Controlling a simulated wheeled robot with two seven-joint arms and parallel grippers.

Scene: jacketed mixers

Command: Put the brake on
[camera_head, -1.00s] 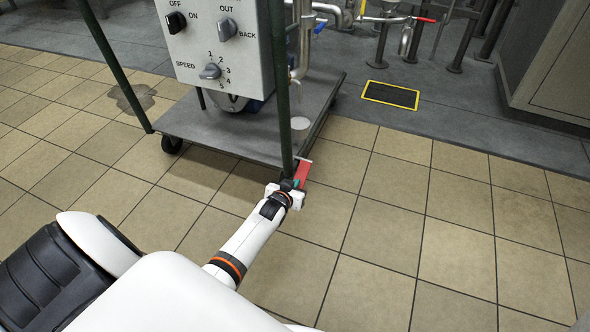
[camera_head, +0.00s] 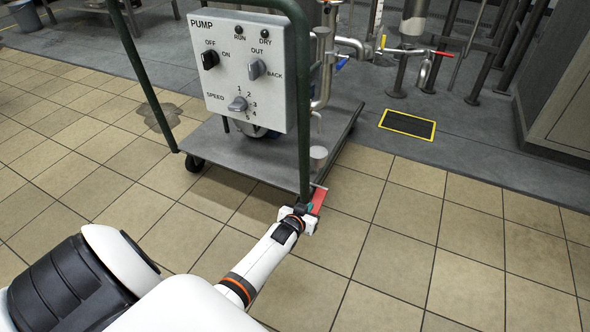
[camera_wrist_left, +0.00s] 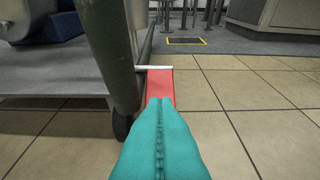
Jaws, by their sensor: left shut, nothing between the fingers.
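The red brake pedal (camera_head: 319,197) sticks out at the near right corner of the pump cart (camera_head: 225,160), low by the floor, with a pale strip along its far edge. It also shows in the left wrist view (camera_wrist_left: 160,84), just beyond my fingertips. My left gripper (camera_head: 304,209) is at the near end of the pedal, by the foot of the green post. Its teal fingers (camera_wrist_left: 158,103) are shut with nothing between them and overlap the pedal's near part in the picture. I cannot tell whether they touch it, or whether the pedal is up or down. My right gripper is not in view.
The cart's green post (camera_head: 303,110) stands just left of the pedal, with a black caster (camera_wrist_left: 121,124) beside it. A pump control panel (camera_head: 243,68) is above the deck. A yellow-edged floor drain (camera_head: 407,124) lies behind right. The tiled floor at right is clear.

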